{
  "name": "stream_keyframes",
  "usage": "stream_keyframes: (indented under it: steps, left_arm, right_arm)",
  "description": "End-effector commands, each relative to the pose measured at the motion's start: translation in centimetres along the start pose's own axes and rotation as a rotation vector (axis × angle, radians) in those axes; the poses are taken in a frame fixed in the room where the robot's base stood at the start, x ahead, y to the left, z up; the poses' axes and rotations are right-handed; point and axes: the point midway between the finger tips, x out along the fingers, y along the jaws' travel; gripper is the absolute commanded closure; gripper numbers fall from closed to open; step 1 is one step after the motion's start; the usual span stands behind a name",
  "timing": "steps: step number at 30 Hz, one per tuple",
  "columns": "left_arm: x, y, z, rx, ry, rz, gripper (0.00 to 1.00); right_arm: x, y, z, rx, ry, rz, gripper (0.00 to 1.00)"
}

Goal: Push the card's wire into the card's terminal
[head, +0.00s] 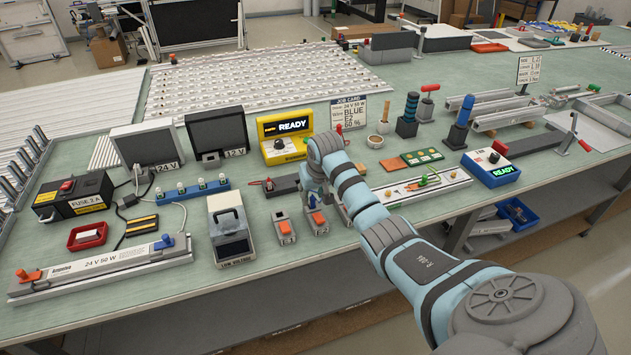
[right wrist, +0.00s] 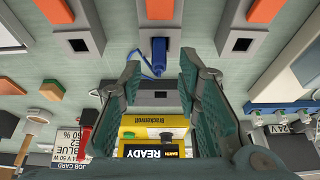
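The job card (head: 348,112) reads 24 V 50 W, wire BLUE, E2, 60 %; it also shows in the right wrist view (right wrist: 68,146). Grey terminal blocks with orange levers stand in a row; one (head: 286,231) is clear of my arm in the head view. In the right wrist view there are a left block (right wrist: 80,40), a middle block (right wrist: 148,28) and a right block (right wrist: 237,42). A blue wire end (right wrist: 159,55) is at the middle block's front; its depth inside is unclear. My right gripper (head: 315,196) is open behind it, fingers apart. My left gripper is not in view.
A yellow READY tester (head: 286,135) stands behind my right gripper. A grey low-voltage box (head: 231,229) stands left of the blocks. A blue strip of lamp holders (head: 193,190) and a long board (head: 415,187) lie nearby.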

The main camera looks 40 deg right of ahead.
Motion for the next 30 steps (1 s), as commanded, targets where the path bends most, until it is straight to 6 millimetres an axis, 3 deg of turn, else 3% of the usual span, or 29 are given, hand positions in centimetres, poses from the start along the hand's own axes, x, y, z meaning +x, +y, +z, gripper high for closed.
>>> stream_keyframes:
  steps: [6,12,30]
  left_arm:
    - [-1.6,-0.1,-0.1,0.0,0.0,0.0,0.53]
    - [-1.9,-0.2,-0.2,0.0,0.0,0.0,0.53]
    - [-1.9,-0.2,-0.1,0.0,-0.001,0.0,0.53]
  right_arm:
    - [-6.2,0.1,-0.2,-0.001,0.004,0.001,0.69]
    - [-9.4,0.0,-0.1,0.0,0.0,0.0,0.69]
    - [-9.4,-0.2,0.4,-0.009,-0.003,0.001,0.69]
